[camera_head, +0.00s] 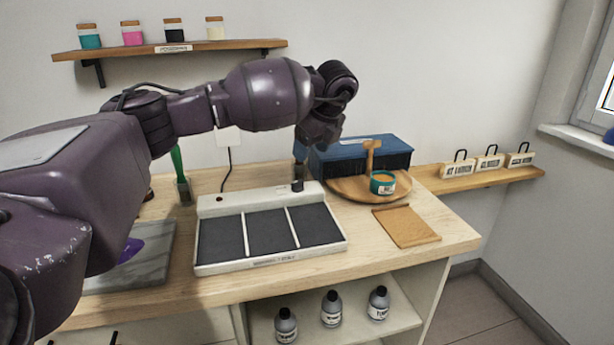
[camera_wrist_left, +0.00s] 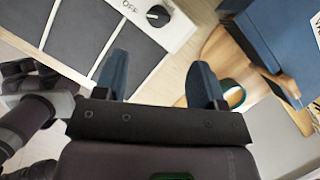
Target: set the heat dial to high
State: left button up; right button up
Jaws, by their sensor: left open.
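The heat dial (camera_head: 297,185) is a small black knob on the back right of a white warming plate (camera_head: 210,268) with dark panels. In the left wrist view the dial (camera_wrist_left: 158,15) shows at the top, beside the printed word OFF. Where its pointer stands is too small to tell. My left gripper (camera_head: 303,150) hangs above the dial in the head view, partly hidden by its own wrist. In the left wrist view its two blue fingers (camera_wrist_left: 160,82) are apart with nothing between them, and the dial lies beyond them.
A blue box (camera_head: 360,157) stands just behind and right of the dial. A wooden round tray (camera_head: 345,188) holds a teal jar (camera_head: 382,183). A wooden board (camera_head: 405,226) lies at right, a grey slab (camera_head: 150,268) at left. A shelf (camera_head: 170,50) with jars hangs above.

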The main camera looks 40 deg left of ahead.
aim_at(299, 182)
pick_arm(q)
jog(key=b+x, duration=0.1)
jog(key=x, duration=0.4)
jog(key=shift+s, duration=0.15)
jog(key=x, duration=0.4)
jog(key=shift+b, duration=0.3)
jog(key=shift+x, duration=0.8)
pick_arm(e)
jog(key=shift+s+f, duration=0.15)
jog(key=shift+f, duration=0.35)
jog(key=shift+s+f, duration=0.15)
jog(key=shift+f, duration=0.35)
pick_arm(q)
jog(key=shift+c, duration=0.2)
pick_arm(e)
jog(key=shift+s+d, duration=0.1)
